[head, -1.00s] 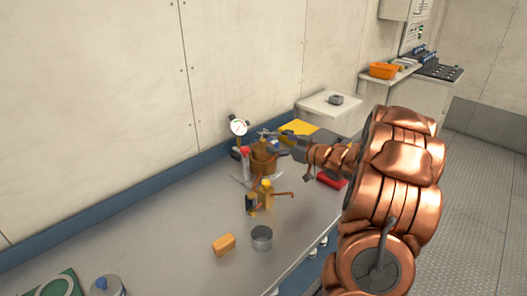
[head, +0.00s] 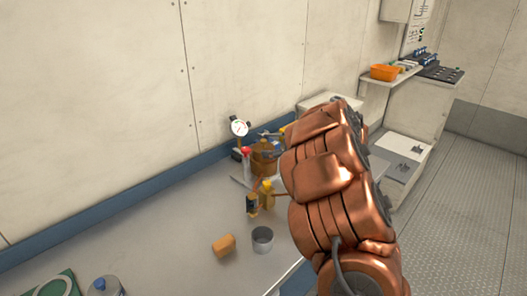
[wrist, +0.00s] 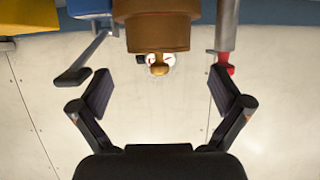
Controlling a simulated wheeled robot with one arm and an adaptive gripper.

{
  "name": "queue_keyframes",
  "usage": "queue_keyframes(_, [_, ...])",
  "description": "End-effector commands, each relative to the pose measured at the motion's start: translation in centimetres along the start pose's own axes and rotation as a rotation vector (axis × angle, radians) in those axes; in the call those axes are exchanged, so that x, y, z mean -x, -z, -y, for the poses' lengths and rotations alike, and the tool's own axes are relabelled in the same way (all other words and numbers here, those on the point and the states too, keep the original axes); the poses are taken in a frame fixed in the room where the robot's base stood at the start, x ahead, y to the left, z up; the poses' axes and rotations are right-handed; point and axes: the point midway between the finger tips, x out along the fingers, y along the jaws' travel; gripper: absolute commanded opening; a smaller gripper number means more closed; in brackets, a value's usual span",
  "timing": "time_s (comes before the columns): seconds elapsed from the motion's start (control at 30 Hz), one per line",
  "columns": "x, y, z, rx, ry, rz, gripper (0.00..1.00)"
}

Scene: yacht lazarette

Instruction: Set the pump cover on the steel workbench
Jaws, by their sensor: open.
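The steel workbench (head: 160,235) is the long grey top along the wall. My gripper (wrist: 160,92) is open and empty in the wrist view, its two pads apart. A brown round body with a rim and small knob (wrist: 158,38) hangs upside down in that view, above and between the fingertips, with no contact visible. A brown pot-like thing (head: 263,158) also stands on the bench in the head view. I cannot tell which thing is the pump cover. In the head view my copper arm hides most of my gripper and the right part of the bench.
An orange bin (head: 384,72) is on a far shelf. The bench's middle left is bare.

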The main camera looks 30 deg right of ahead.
Motion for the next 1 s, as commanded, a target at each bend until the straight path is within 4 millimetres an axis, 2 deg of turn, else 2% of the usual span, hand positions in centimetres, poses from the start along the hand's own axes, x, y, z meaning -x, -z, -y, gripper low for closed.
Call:
queue_keyframes(0.1, [-1.2,-0.1,0.0,-0.001,0.001,0.002,1.00])
queue_keyframes(0.37, [-2.7,-0.3,0.0,-0.001,0.003,0.001,1.00])
queue_keyframes(0.7, [-6.5,-0.7,0.0,0.000,0.003,0.002,1.00])
queue_keyframes(0.97, [-6.7,-0.7,-0.1,0.000,0.001,0.001,1.00])
queue_keyframes(1.0, [-6.7,-0.7,-0.1,0.000,0.001,0.001,0.97])
